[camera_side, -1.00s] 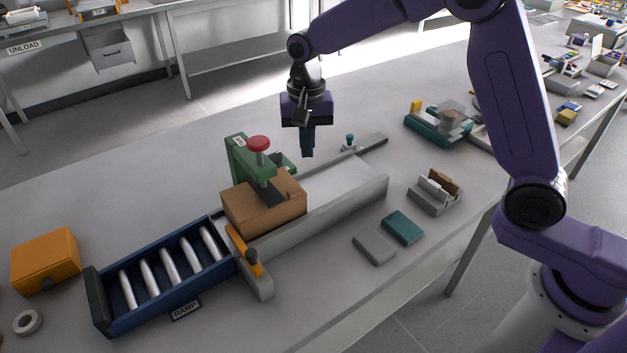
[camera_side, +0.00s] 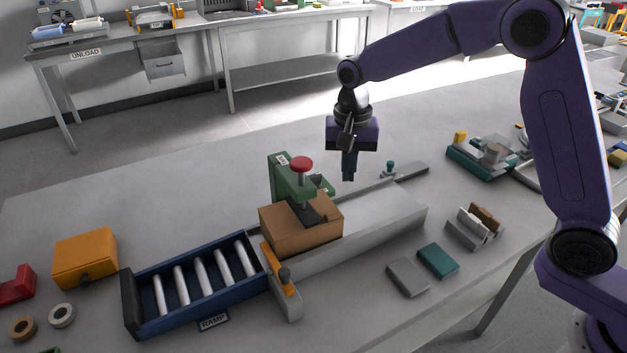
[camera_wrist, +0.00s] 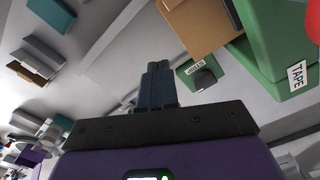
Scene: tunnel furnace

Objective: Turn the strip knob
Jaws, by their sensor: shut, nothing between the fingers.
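A small dark knob (camera_wrist: 204,79) with a white label, its print upside down, stands beside the green tape press (camera_wrist: 265,50) in the wrist view. I take it for the strip knob. In the side view a small dark part at the press's right side may be this knob (camera_side: 316,180). The press (camera_side: 283,178) has a red round top (camera_side: 301,163) and stands over a brown box (camera_side: 300,228). My gripper (camera_side: 349,178) is shut and empty, pointing down above the grey channel, right of the press. Its dark fingers (camera_wrist: 157,72) show apart from the knob in the wrist view.
A small teal knob (camera_side: 390,167) stands on a grey bar to the right. A blue roller ramp (camera_side: 195,280) lies at the left, with an orange lever (camera_side: 281,270) between it and the box. Grey and teal blocks (camera_side: 437,261) lie in front. The table behind the press is clear.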

